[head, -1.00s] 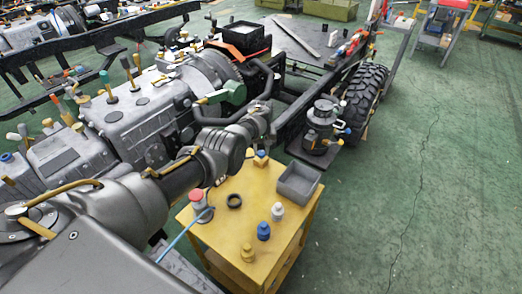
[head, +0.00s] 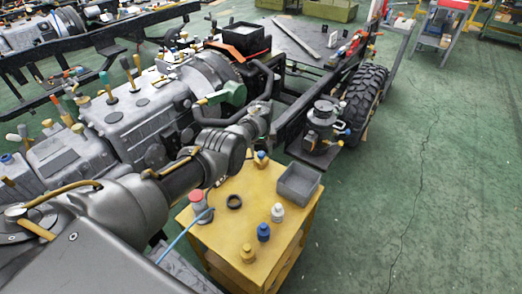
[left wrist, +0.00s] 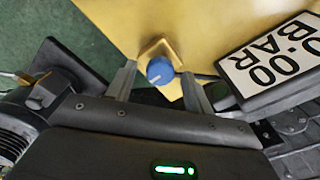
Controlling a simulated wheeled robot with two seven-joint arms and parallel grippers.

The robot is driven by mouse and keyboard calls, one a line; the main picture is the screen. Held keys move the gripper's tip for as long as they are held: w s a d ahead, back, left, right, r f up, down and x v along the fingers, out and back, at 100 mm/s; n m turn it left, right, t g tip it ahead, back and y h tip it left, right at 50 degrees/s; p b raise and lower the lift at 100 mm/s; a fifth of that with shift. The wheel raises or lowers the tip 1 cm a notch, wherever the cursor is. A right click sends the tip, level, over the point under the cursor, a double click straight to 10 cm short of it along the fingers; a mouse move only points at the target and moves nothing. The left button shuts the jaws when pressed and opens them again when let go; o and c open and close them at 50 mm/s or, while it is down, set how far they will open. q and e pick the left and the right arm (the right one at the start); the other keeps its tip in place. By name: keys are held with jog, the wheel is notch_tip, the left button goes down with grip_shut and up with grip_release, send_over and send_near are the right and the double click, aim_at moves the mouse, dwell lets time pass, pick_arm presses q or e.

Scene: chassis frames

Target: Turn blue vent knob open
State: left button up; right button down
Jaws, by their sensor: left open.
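The blue knob (left wrist: 160,70) is round with a white mark on its face. It sits on a small yellow square base. It also shows in the head view (head: 261,155), at the far corner of the yellow table top. My left gripper (left wrist: 158,72) is open, with one finger on each side of the knob in the left wrist view. I cannot tell whether either finger touches it. In the head view my left arm reaches over the table's left side towards the knob, and its fingers are hard to make out there. My right gripper is not in view.
The yellow table (head: 222,232) also holds a grey tray (head: 298,183), a red button (head: 198,197), a black ring (head: 234,201), and white, blue and yellow knobs. A lettered plate (left wrist: 272,62) lies right of my gripper.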

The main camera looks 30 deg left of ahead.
aim_at(261, 153)
pick_arm(q)
notch_tip(261, 153, up, 6)
jog(key=p, duration=0.3)
jog(key=shift+p, duration=0.3)
jog(key=shift+r, duration=2.4)
